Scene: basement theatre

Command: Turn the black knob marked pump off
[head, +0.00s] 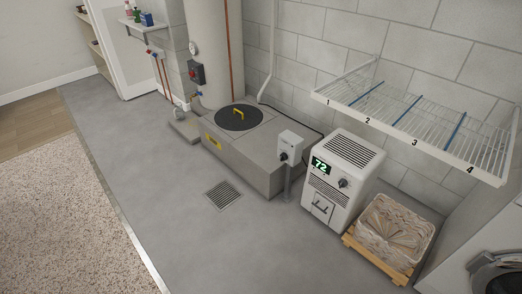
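A small light-grey switch box (291,143) stands on a post in front of the sump cover, near the middle of the head view. A black knob (284,156) sits on the lower part of its front face. The knob is small, and I cannot read a marking or its setting. A second black knob (343,183) is on the front of a white dehumidifier (324,198) to the right, below a green display reading 72. My gripper is not in view.
A grey plinth (250,160) with a round black lid and yellow handle (239,114) is left of the switch box. A floor drain (222,195) lies in clear grey floor. A wire shelf (415,112) juts out above a wooden crate (352,240). A water heater (213,50) stands behind.

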